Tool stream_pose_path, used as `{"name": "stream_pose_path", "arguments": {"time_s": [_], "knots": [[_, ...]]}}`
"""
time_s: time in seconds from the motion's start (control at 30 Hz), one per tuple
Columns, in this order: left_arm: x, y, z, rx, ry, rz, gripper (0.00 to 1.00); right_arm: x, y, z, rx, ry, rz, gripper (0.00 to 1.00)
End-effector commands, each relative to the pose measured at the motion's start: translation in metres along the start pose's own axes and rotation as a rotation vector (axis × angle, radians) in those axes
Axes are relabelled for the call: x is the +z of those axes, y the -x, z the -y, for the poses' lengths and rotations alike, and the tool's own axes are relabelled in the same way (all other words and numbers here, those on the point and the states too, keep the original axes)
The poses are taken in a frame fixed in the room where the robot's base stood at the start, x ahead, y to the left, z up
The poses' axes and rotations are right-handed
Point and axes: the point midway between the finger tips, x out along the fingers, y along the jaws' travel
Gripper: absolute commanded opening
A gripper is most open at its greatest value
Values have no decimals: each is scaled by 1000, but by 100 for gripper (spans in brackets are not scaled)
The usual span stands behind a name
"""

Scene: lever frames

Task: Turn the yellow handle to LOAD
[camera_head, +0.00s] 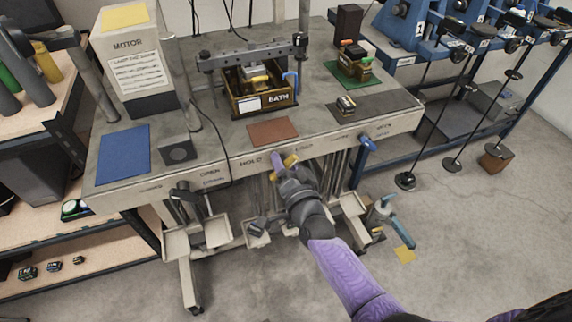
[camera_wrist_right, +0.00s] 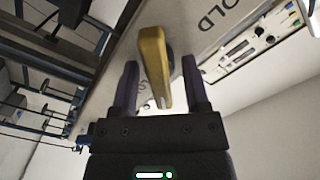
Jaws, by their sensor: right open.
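The yellow handle (camera_head: 291,160) sits on the front edge of the workbench, between the printed words HOLD (camera_head: 250,162) and LOAD (camera_head: 304,149). My gripper partly covers it in the head view, so I cannot tell its exact angle there. My right gripper (camera_head: 281,163) is at the handle with its purple fingers apart. In the right wrist view the yellow handle (camera_wrist_right: 153,62) lies between the two open fingers of the gripper (camera_wrist_right: 162,82), with visible gaps on both sides. My left gripper is not in view.
A blue handle (camera_head: 367,144) sticks out of the same front edge further right. On the bench (camera_head: 225,140) are a BATH box (camera_head: 262,103), a brown mat (camera_head: 272,132) and a blue mat (camera_head: 122,155). Small trays (camera_head: 217,232) hang below the edge.

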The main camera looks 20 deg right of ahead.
Motion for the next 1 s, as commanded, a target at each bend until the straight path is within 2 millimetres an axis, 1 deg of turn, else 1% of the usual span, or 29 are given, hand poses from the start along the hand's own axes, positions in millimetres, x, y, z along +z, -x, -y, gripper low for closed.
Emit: {"name": "stream_pose_path", "arguments": {"time_s": [0.07,0.17,0.4,0.53,0.67,1.0], "knots": [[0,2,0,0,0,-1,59,0,4,0,0,0,0,59],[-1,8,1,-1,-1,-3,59,-1,18,1,2,1,2,59],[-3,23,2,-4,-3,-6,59,-1,74,2,1,1,3,59],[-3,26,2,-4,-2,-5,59,0,94,0,1,0,2,59],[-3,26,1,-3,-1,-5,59,0,100,0,0,0,0,59],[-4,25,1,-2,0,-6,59,0,99,0,0,0,0,59]]}}
